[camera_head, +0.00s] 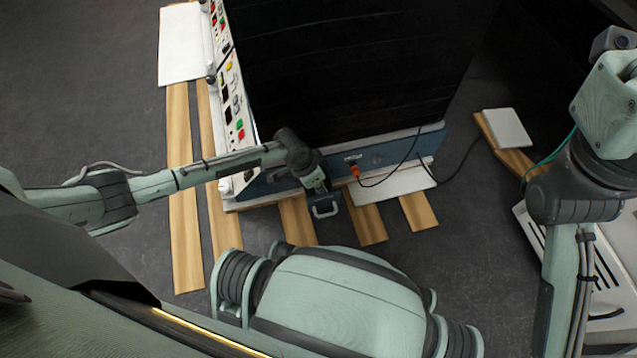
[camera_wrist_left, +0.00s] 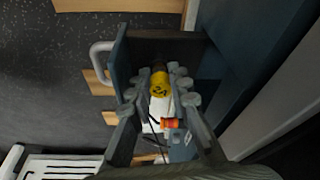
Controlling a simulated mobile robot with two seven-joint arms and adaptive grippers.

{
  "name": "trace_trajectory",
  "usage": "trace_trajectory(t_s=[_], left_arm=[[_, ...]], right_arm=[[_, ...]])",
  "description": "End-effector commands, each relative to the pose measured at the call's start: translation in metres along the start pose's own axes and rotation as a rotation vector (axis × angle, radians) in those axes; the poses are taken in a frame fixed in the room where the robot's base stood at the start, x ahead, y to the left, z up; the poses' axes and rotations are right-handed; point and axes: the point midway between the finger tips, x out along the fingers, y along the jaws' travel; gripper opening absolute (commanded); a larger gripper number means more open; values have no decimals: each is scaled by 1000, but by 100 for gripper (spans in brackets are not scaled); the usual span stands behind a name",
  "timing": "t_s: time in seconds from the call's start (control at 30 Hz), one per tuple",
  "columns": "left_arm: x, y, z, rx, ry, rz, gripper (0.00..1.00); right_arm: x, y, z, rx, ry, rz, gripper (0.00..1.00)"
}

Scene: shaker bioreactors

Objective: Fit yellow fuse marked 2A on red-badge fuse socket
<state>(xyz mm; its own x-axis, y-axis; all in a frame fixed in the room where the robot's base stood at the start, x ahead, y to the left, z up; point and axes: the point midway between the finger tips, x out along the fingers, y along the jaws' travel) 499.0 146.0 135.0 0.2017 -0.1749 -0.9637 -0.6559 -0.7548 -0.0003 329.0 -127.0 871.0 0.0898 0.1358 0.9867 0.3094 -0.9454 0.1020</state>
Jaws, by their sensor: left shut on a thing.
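The yellow fuse (camera_wrist_left: 160,84) sits between the fingertips of my left gripper (camera_wrist_left: 161,92) in the left wrist view, with a dark mark on its end that is too small to read. The gripper is shut on it. In the head view my left gripper (camera_head: 318,187) is beside the low blue side of the machine, near its front corner; the fuse cannot be made out there. I cannot make out the red-badge socket in either view. My right gripper is outside the frames.
An open dark compartment with a pale handle (camera_head: 325,209) projects beside the gripper; the handle also shows in the wrist view (camera_wrist_left: 99,62). An orange plug (camera_head: 354,169) with a black cable is on the machine's blue side (camera_head: 395,150). Wooden slats (camera_head: 186,200) lie on the floor.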

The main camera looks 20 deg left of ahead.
Motion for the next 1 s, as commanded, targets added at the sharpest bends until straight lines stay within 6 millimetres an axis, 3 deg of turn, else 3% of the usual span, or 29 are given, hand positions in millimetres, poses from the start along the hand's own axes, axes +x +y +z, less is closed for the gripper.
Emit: trace_trajectory(t_s=[0.37,0.4,0.57,0.87,1.0], left_arm=[[4,0,1,0,0,0,0],[4,0,1,0,0,0,22],[4,0,1,0,0,1,41],[4,3,1,1,-1,5,42],[-9,3,1,2,1,5,42]], right_arm=[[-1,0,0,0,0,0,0],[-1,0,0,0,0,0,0],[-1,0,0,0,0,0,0],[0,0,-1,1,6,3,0],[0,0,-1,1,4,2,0]])
